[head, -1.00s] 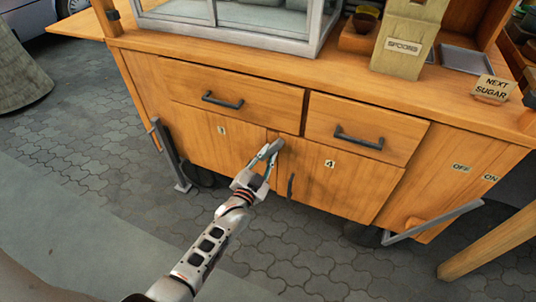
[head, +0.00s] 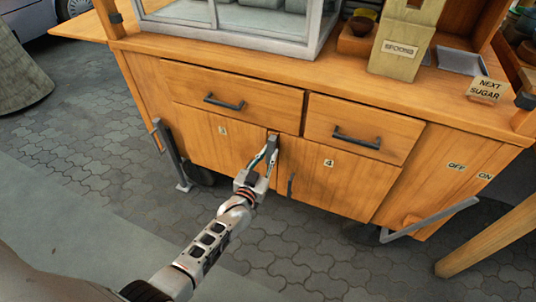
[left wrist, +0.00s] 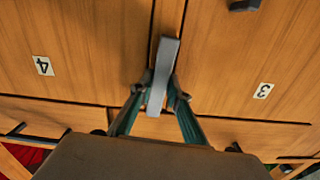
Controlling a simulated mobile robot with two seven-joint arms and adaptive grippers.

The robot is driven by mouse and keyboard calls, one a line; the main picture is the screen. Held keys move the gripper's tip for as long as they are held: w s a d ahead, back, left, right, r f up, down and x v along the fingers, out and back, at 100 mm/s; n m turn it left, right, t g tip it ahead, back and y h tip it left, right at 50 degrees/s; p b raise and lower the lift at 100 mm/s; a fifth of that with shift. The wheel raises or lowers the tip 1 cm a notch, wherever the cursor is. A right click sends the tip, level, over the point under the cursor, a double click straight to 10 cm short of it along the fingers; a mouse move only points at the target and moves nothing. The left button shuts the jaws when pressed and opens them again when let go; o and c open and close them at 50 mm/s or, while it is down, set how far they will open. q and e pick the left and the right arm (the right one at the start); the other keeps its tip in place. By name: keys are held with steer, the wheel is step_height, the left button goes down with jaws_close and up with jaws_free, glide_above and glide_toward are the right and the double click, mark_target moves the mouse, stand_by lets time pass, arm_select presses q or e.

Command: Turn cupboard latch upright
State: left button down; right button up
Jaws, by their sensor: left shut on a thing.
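The cupboard latch (head: 272,143) is a small grey bar on the wooden front, where the doors marked 3 and 4 meet below the drawers. In the left wrist view the latch (left wrist: 163,70) stands close to in line with the door seam, with a slight tilt. My left gripper (head: 266,157) reaches it from below and is shut on it. My right gripper is out of view.
Door 3 (head: 215,142) and door 4 (head: 328,180) appear closed. Drawer handles (head: 223,102) jut out above the latch, and a dark door handle (head: 290,184) sits close to its right. A grey metal leg (head: 170,155) stands left; paving in front is open.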

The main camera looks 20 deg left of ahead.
mark_target(273, 126)
arm_select(q)
steer(key=shift+n, duration=0.6)
steer(key=c, duration=1.9)
jaws_free()
step_height(273, 126, up, 10)
